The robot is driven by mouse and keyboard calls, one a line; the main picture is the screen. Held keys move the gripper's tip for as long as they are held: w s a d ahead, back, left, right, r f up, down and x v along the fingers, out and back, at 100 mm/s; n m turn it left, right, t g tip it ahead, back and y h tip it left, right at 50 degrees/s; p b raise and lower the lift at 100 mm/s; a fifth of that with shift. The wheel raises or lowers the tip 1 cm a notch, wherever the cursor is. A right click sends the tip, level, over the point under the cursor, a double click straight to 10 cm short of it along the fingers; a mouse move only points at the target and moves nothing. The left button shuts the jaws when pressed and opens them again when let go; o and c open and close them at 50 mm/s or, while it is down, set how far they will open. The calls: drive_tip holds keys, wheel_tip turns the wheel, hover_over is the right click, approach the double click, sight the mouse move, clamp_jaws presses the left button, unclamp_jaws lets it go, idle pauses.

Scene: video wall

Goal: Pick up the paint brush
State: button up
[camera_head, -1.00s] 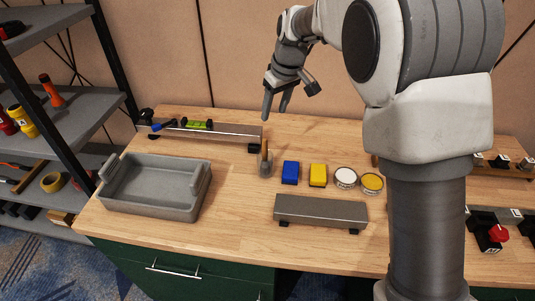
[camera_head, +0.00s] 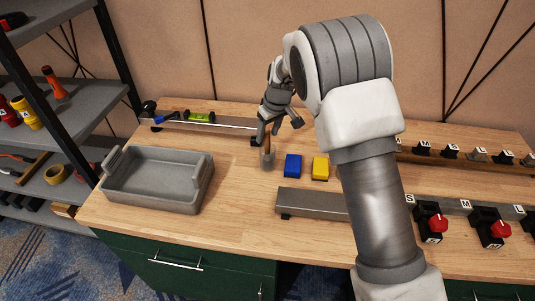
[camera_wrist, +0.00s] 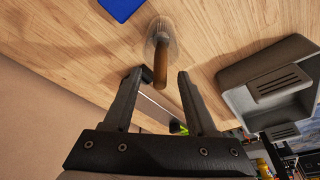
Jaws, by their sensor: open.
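The paint brush stands upright in a small greyish cup (camera_head: 268,162) on the workbench; its brown wooden handle (camera_head: 267,146) points up. The wrist view shows the handle (camera_wrist: 161,66) rising from the cup (camera_wrist: 161,30); its bristles are hidden. My gripper (camera_head: 265,133) is open, fingers pointing down, right at the top of the handle. In the wrist view the handle end appears between the two fingertips (camera_wrist: 160,74), with a gap on each side. I cannot tell whether either finger touches it.
A blue block (camera_head: 293,166) and a yellow block (camera_head: 320,168) stand just right of the cup. A grey open tray (camera_head: 150,201) is on the left. A metal rail (camera_head: 312,203) lies in front, and another with tools (camera_head: 215,124) behind. The wood between tray and cup is clear.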

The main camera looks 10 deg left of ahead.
sight(266, 139)
drive_tip(key=shift+x, duration=1.9)
clamp_jaws()
